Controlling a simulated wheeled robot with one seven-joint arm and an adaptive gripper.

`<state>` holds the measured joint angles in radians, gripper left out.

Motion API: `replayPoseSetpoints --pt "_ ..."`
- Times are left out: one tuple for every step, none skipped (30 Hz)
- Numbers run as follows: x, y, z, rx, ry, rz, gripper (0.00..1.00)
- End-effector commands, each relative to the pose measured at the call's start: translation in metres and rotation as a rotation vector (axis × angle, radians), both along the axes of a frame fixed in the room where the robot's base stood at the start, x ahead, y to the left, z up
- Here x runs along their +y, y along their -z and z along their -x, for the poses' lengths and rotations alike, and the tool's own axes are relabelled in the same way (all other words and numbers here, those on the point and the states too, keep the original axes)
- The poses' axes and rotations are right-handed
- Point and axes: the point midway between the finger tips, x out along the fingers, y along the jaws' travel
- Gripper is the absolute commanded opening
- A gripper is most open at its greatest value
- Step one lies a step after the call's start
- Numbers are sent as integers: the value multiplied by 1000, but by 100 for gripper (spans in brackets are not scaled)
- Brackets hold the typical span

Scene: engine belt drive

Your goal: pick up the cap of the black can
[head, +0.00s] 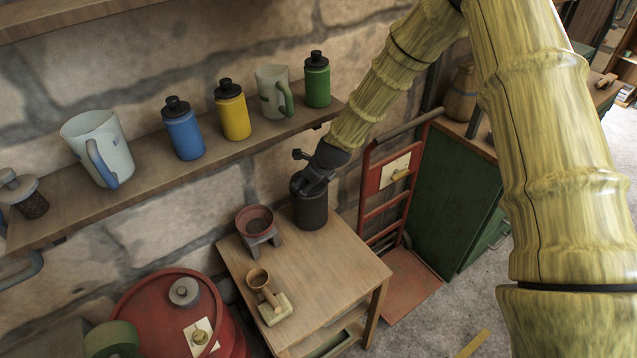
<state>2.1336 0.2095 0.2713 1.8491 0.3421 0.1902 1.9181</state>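The black can (311,211) stands upright at the back edge of the small wooden table (340,275). My gripper (312,180) is dark grey and reaches down from the upper right to the top of the can. Its fingers overlap the can's top in the picture. The cap cannot be made out behind the gripper. I cannot tell whether the fingers touch the cap or are closed around it.
A reddish bowl on a grey stand (258,228) is left of the can, with a brown cup-like tool on a block (266,290) in front. A shelf (150,185) above carries blue, yellow and green bottles and mugs. A red hand truck (388,185) stands right.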

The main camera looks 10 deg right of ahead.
Motion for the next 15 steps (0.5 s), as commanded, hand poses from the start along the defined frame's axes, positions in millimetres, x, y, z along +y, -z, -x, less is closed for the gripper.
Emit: replayPoseSetpoints --pt "0 1 0 -1 1 1 64" --pt "0 1 0 -1 1 1 59" --pt "0 1 0 -1 1 1 54" --pt "0 1 0 0 1 1 53" --pt "0 1 0 0 1 1 53" --pt "-1 1 0 0 1 1 52" --pt "-1 1 0 0 1 1 52" --pt "-1 1 0 0 1 1 52" --pt "-1 1 0 0 1 1 52" --pt "-1 2 0 1 1 2 52" --pt "-1 2 0 1 2 1 52" --pt "-1 2 1 1 2 1 52" --pt "-2 2 1 1 2 1 52" --pt "-2 2 1 1 2 1 52" --pt "-2 2 1 2 2 2 52"
